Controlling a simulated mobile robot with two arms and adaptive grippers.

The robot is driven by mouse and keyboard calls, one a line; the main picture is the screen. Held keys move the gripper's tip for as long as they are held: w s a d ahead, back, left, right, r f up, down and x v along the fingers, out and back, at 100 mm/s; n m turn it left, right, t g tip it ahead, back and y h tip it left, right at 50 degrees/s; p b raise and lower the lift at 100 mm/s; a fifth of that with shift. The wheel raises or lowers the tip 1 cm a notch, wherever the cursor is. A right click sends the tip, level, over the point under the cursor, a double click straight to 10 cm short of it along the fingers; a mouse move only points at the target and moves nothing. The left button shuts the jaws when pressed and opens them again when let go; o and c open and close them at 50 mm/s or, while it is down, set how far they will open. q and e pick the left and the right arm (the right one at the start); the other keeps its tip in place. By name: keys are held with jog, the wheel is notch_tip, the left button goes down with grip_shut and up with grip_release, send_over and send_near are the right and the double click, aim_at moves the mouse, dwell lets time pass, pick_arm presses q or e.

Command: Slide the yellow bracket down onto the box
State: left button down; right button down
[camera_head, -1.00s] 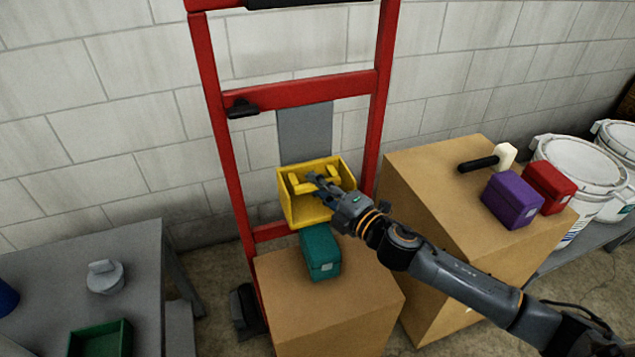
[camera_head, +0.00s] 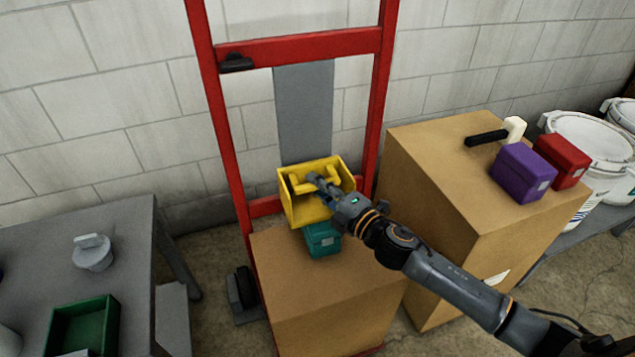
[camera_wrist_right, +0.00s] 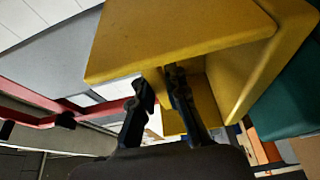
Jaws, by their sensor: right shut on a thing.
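The yellow bracket (camera_head: 318,207), an open-fronted piece with a handle bar inside, is in front of the grey upright plate (camera_head: 304,115) of the red hand truck. My right gripper (camera_head: 314,181) is shut on its bar. The teal box (camera_head: 322,240) stands on a cardboard carton just below the bracket, which hides its top. I cannot tell whether bracket and box touch. In the right wrist view the bracket (camera_wrist_right: 170,35) fills the top, my gripper's fingers (camera_wrist_right: 160,84) reach up to it, and the teal box (camera_wrist_right: 292,90) shows at the right. My left gripper is out of view.
The red hand truck frame (camera_head: 225,130) stands against the block wall. A taller carton (camera_head: 440,190) at right bears a mallet (camera_head: 497,133), a purple box (camera_head: 522,175) and a red box (camera_head: 562,160). A grey table (camera_head: 50,245) at left holds a green bin (camera_head: 84,325).

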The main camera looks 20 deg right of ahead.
jog(key=shift+s+f, duration=0.1)
jog(key=shift+f, duration=0.25)
jog(key=c, duration=1.3)
grip_release()
jog(key=shift+f, duration=0.1)
jog(key=v, duration=1.2)
